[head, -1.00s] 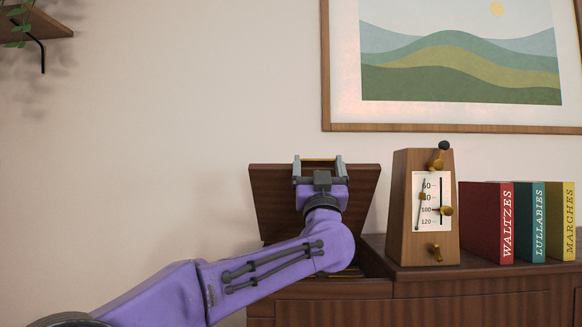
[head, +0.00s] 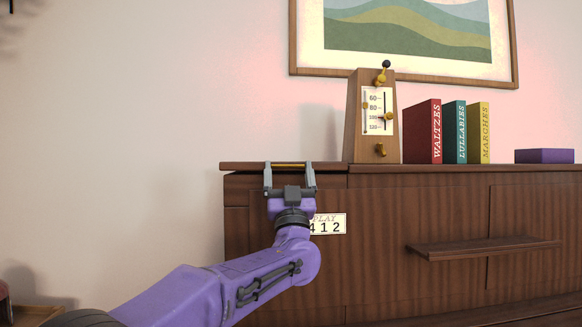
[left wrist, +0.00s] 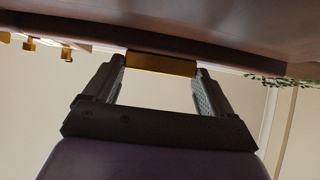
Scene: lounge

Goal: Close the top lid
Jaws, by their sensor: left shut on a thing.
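The top lid (head: 237,166) of the dark wood cabinet (head: 420,220) lies about level over the cabinet's left end, nearly in line with the top beside it. A brass handle (head: 289,165) is on the lid's front edge. My left gripper (head: 289,170) reaches up to that edge and is shut on the handle. The left wrist view shows the handle (left wrist: 161,65) between the two fingertips, with the lid's underside or edge (left wrist: 220,40) above. Whether a thin gap is left under the lid is hard to tell. My right gripper is not in view.
A wooden metronome (head: 355,130) stands just right of the lid. Red (head: 422,130), teal (head: 455,132) and yellow (head: 478,132) books and a purple box (head: 545,156) are further right. A small ledge (head: 485,250) juts from the cabinet front. A card reading 412 (head: 330,224) is behind my gripper.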

